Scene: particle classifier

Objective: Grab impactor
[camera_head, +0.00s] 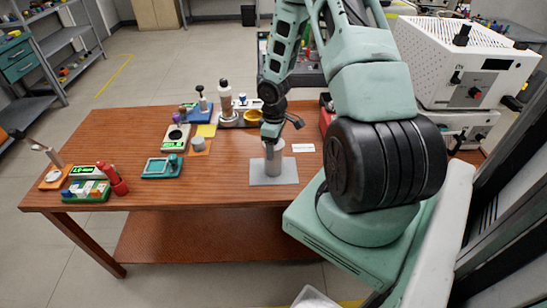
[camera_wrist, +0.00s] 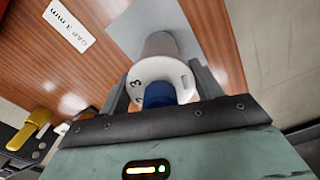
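The impactor, taken to be the grey cylinder (camera_head: 273,164), stands upright on a grey mat (camera_head: 286,176) on the wooden table. In the wrist view the cylinder (camera_wrist: 160,46) has a white top ring with numbers and a blue centre. My gripper (camera_head: 271,138) points down over it. In the wrist view my gripper's (camera_wrist: 160,70) two fingers stand on either side of the cylinder, apart from each other. Firm contact with its sides does not show. The lower part of the cylinder is hidden in the wrist view.
A white label (camera_wrist: 69,25) lies beside the mat. A white machine (camera_head: 470,62) stands right.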

